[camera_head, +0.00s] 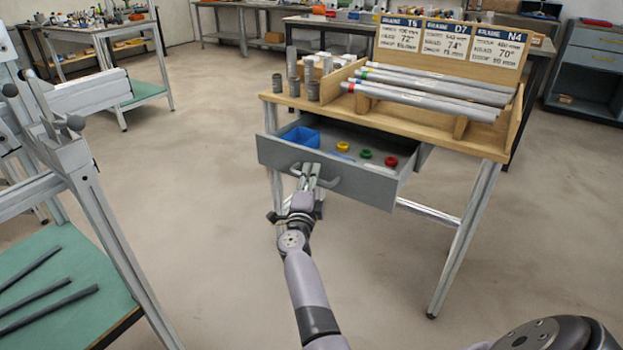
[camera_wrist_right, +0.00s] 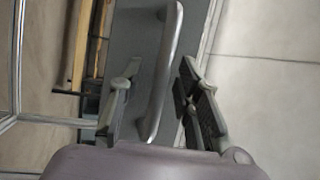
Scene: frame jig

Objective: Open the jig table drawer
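The jig table (camera_head: 400,122) has a grey drawer (camera_head: 360,187) under its wooden top, and the drawer stands pulled out with its inside showing. Its metal bar handle (camera_head: 332,183) is on the drawer front. My right gripper (camera_head: 311,172) is at the handle. In the right wrist view, the handle (camera_wrist_right: 167,70) runs between the two fingers of my right gripper (camera_wrist_right: 160,88). The fingers are spread, with visible gaps beside the bar, so the gripper is open around it. My left gripper is not in view.
The drawer holds a blue bin (camera_head: 301,137) and small yellow, green and red parts. A metal frame stand (camera_head: 90,190) with a green shelf is at left. Floor between is clear.

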